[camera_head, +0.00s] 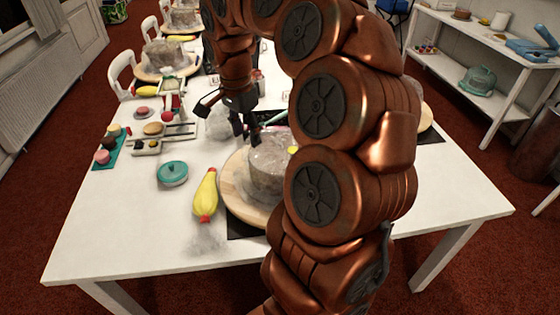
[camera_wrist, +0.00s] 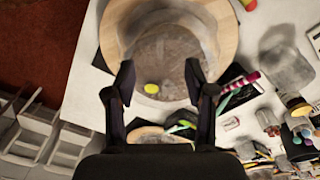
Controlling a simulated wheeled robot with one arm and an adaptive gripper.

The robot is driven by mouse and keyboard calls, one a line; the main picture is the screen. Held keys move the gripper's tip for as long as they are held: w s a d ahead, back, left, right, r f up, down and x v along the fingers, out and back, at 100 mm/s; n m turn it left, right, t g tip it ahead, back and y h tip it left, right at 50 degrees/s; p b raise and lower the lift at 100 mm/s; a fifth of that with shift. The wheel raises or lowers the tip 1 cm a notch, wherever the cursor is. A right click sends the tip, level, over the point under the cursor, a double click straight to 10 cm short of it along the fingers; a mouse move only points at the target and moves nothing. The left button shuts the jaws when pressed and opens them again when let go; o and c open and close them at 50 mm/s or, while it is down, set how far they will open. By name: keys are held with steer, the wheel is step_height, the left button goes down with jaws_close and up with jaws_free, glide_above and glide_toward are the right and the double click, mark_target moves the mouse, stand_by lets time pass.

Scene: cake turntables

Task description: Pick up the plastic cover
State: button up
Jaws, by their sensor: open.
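A greyish, see-through round plastic cover (camera_head: 268,168) stands upright on a round wooden turntable (camera_head: 232,190) near the front of the white table. My arm hides its right part. In the wrist view the cover (camera_wrist: 172,55) lies between and beyond my fingers, on the turntable (camera_wrist: 225,30). My gripper (camera_head: 246,136) is open and empty, with its fingers pointing down close to the cover's far left rim. In the wrist view the gripper's fingers (camera_wrist: 160,80) stand wide apart. I cannot tell whether they touch the cover.
A yellow piping bag (camera_head: 206,196) and a teal lidded dish (camera_head: 172,173) lie left of the turntable. A clear, crumpled-looking item (camera_head: 219,124) stands behind the gripper. A small yellow item (camera_wrist: 151,88) shows by the cover. The table's front left is mostly clear.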

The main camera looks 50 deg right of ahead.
mark_target(280, 139)
steer(key=d+f+m, duration=0.1)
steer(key=d+m, duration=0.1)
steer(key=d, duration=0.2)
steer(key=d+m, duration=0.2)
steer(key=d, duration=0.1)
steer(key=d+f+m, duration=0.1)
steer(key=d+m, duration=0.2)
steer(key=d, duration=0.1)
steer(key=shift+w+d+f+h+b, duration=0.3)
steer(key=shift+w+d+f+b, duration=0.05)
steer(key=shift+w+b, duration=0.05)
steer(key=shift+d+f, duration=0.2)
steer(key=shift+s+f, duration=0.1)
steer(key=shift+f, duration=0.55)
steer(key=shift+d+f+p, duration=0.15)
steer(key=shift+f+p, duration=1.15)
steer(key=shift+f, duration=1.75)
jaws_close()
